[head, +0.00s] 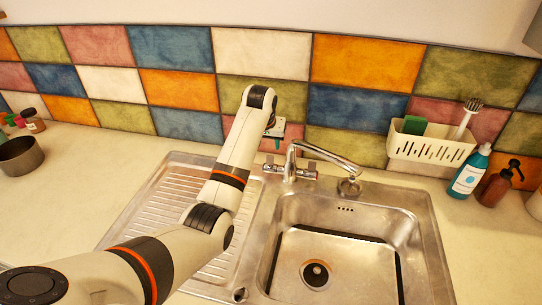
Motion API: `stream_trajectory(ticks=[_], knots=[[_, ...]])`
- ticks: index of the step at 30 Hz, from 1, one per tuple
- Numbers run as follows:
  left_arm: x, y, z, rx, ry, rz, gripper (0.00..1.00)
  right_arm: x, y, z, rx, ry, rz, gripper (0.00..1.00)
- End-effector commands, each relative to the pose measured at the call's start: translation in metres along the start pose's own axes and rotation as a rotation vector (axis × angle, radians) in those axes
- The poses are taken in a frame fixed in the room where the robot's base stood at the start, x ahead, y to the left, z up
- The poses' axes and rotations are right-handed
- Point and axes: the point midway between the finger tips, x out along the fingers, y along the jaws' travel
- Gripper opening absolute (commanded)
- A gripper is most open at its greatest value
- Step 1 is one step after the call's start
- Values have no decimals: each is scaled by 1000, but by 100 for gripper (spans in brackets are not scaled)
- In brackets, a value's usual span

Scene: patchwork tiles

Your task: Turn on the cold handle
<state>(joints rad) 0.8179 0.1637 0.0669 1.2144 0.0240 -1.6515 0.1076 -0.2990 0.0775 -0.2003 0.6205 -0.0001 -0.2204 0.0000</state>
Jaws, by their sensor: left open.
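The chrome faucet (290,160) stands behind the sink, its spout reaching right over the basin. A small handle sits on each side of its base: a left handle (270,165) and a right handle (311,169). The frame is too coarse to tell which is the cold one or how far each is turned. My left arm comes in from the lower left, and my left gripper (277,143) is open, fingers down, just above the left handle and apparently apart from it. Its fingers are small and partly hidden by the wrist. My right gripper is not in view.
The steel sink (428,235) has an empty basin on the right and a ribbed drainboard (165,205) on the left. Bottles (468,175) stand at right, a pot (20,158) at far left.

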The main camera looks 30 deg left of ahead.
Motion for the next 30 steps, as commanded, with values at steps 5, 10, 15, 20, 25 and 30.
stream_trajectory(ticks=[5,10,15,20,25,30], knots=[[38,0,-1,0,6,0,45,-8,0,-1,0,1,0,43],[69,0,-1,0,4,0,45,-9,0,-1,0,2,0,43],[86,0,0,0,1,0,45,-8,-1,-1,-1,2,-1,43],[92,0,0,1,0,0,45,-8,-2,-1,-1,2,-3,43],[92,0,0,1,0,0,45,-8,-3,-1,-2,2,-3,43],[92,0,0,1,0,0,32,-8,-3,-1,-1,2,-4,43]])
